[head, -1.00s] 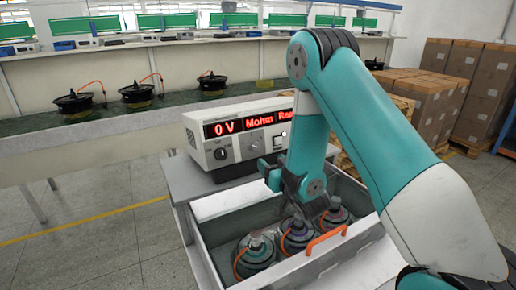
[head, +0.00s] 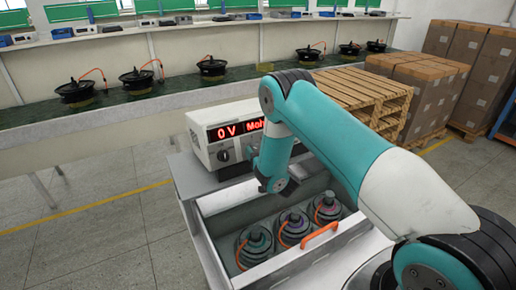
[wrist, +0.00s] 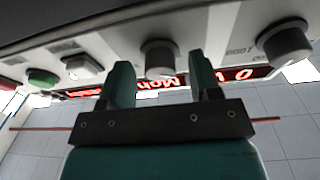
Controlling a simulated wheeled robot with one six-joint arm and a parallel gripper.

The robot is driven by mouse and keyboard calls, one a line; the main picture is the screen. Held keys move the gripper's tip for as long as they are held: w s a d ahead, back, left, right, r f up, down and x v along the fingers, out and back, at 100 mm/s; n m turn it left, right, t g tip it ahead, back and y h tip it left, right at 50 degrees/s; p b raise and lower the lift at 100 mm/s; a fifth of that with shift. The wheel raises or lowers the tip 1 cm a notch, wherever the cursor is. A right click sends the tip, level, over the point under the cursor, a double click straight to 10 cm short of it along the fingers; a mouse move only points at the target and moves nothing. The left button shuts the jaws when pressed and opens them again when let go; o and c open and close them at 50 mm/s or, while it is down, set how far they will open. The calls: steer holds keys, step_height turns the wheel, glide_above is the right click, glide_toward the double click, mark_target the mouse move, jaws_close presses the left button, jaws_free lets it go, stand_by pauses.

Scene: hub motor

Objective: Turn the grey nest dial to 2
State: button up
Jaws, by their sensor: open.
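The tester box (head: 212,143) stands on the cart with its red display lit, reading "0 V" and part of "Mohm". A dark dial (head: 226,155) shows on its left front; my arm covers the panel further right. In the wrist view the panel appears upside down, with one grey dial (wrist: 158,57) in the middle and another grey dial (wrist: 285,40) at the right. I cannot tell which is the nest dial, nor read a setting. My gripper (wrist: 160,72) is open, its fingers either side of the middle dial in the picture; contact cannot be told.
A green button (wrist: 41,77) and a white switch (wrist: 82,65) sit left of the middle dial in the wrist view. A wooden pallet stack (head: 360,95) stands behind.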

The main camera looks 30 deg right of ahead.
steer(key=shift+c, duration=0.3)
steer(key=c, duration=0.9)
